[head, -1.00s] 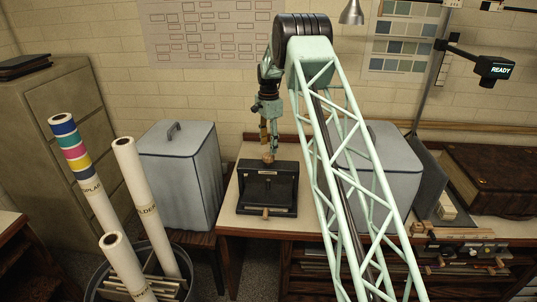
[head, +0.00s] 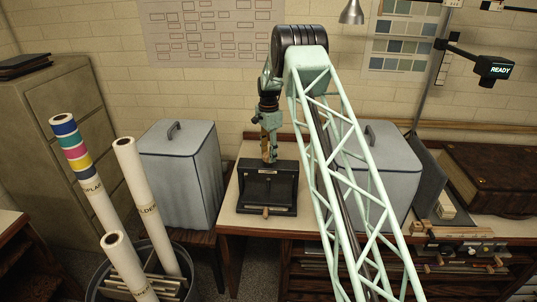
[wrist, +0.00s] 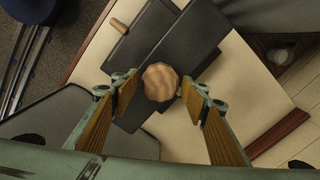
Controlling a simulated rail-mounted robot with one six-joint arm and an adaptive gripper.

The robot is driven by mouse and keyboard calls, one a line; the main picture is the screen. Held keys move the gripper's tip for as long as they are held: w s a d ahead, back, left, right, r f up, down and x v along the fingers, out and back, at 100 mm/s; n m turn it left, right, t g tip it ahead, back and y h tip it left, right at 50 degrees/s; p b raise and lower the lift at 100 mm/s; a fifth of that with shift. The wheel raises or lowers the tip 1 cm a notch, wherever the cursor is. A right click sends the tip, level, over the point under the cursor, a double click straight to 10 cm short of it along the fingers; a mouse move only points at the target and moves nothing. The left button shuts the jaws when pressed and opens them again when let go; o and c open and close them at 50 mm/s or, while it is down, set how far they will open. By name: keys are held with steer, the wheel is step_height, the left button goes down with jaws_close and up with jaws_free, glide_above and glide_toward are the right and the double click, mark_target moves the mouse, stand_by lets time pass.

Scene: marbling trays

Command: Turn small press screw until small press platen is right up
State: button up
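The small press (head: 267,187) is a black block-shaped frame on the pale worktop, with a wooden handle (head: 265,211) at its front. Its screw is topped by a round, scalloped wooden knob (wrist: 160,82), seen from above in the wrist view. My gripper (wrist: 160,93) is open, one wood-padded finger on either side of the knob, with gaps showing beside it.
A grey covered box (head: 180,175) stands left of the press, and another (head: 385,170) stands to the right behind my arm. Paper rolls (head: 150,205) stand in a bin at front left.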

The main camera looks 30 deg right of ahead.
steer(key=c, duration=0.6)
steer(key=shift+n, duration=0.4)
